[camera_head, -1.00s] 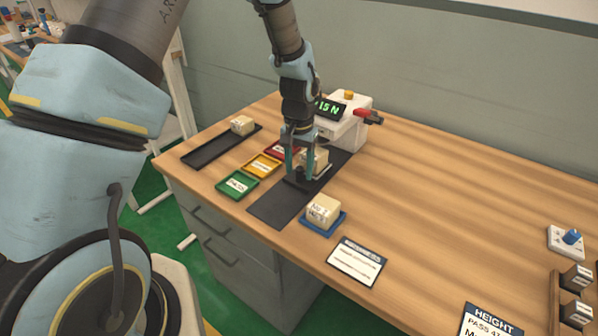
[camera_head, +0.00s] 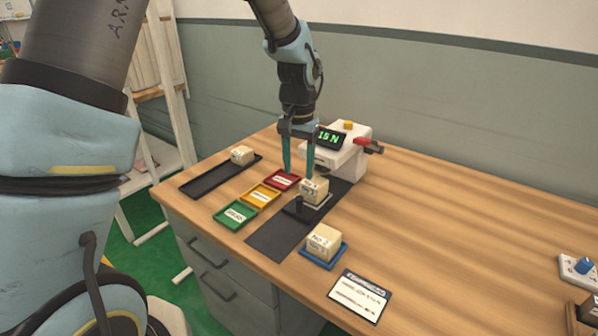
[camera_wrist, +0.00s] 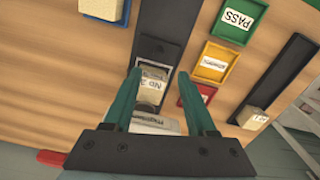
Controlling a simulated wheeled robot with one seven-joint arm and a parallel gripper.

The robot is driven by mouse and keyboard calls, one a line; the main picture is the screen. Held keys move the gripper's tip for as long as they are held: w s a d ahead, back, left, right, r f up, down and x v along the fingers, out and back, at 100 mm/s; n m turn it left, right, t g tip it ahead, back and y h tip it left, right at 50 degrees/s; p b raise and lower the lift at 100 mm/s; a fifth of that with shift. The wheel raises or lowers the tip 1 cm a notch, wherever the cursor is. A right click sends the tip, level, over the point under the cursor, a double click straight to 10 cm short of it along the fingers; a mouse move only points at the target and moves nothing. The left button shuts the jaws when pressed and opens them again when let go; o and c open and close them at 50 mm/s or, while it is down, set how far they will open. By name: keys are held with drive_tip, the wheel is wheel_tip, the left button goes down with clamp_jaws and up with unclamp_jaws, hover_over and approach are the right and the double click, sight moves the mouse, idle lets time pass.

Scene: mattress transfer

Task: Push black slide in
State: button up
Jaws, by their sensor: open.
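The black slide (camera_head: 296,211) with its upright black knob sits on the dark track (camera_head: 268,240) in front of the white tester. A labelled cream block (camera_head: 314,190) rests on a pale plate at the slide's tester end. In the wrist view the slide (camera_wrist: 152,48) and block (camera_wrist: 153,85) show beyond and between my fingers. My gripper (camera_head: 299,174) is open and empty, with its fingertips above and behind the slide, near the block. I cannot tell whether a finger touches the block. The white tester (camera_head: 345,155) reads 15 N.
Red (camera_head: 282,180), yellow (camera_head: 260,196) and green (camera_head: 236,215) trays lie left of the track. A black tray (camera_head: 205,183) holds another block. A block on a blue tray (camera_head: 340,257) stands to the right, near a card (camera_head: 359,297). The desk's right side is mostly clear.

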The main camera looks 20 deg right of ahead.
drive_tip(key=w+a+t, duration=0.2)
drive_tip(key=a, duration=0.1)
drive_tip(key=h, duration=0.4)
approach(299, 199)
drive_tip(key=shift+t+y, duration=0.3)
drive_tip(key=b+x, duration=0.1)
drive_tip(key=x, duration=0.2)
drive_tip(key=b+x, duration=0.2)
drive_tip(key=x, duration=0.2)
drive_tip(key=b+x, duration=0.1)
drive_tip(key=x, duration=0.2)
drive_tip(key=shift+s+d+f, duration=0.1)
drive_tip(key=shift+d+f, duration=0.15)
drive_tip(key=shift+d, duration=0.1)
clamp_jaws()
idle(0.4)
